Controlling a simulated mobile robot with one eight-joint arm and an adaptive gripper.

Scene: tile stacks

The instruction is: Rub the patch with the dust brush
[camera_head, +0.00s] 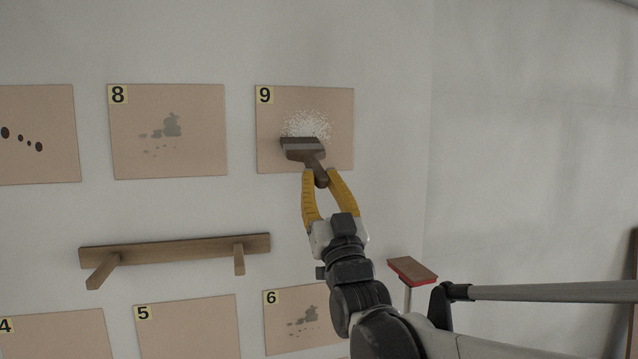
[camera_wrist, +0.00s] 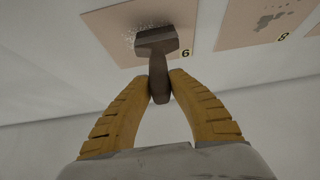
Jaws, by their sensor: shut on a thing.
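The dust brush (camera_head: 303,149) has a dark brown head and handle. It also shows in the wrist view (camera_wrist: 158,45). My gripper (camera_head: 316,179) is shut on the brush handle, with both yellow fingers on it; the fingers show in the wrist view too (camera_wrist: 159,87). The patch (camera_head: 308,124) is a spread of white specks on the tan panel marked 9 (camera_head: 340,105). The brush head overlaps the lower part of the patch in the head view. White specks (camera_wrist: 133,33) show beside the head in the wrist view. I cannot tell whether the bristles touch the panel.
Panel 8 (camera_head: 205,105), with grey stains, hangs to the left of panel 9. A wooden shelf (camera_head: 175,250) juts from the wall below. Panel 6 (camera_head: 280,330) is lower down. A brown and red block (camera_head: 413,270) stands right of my arm. The wall right of panel 9 is bare.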

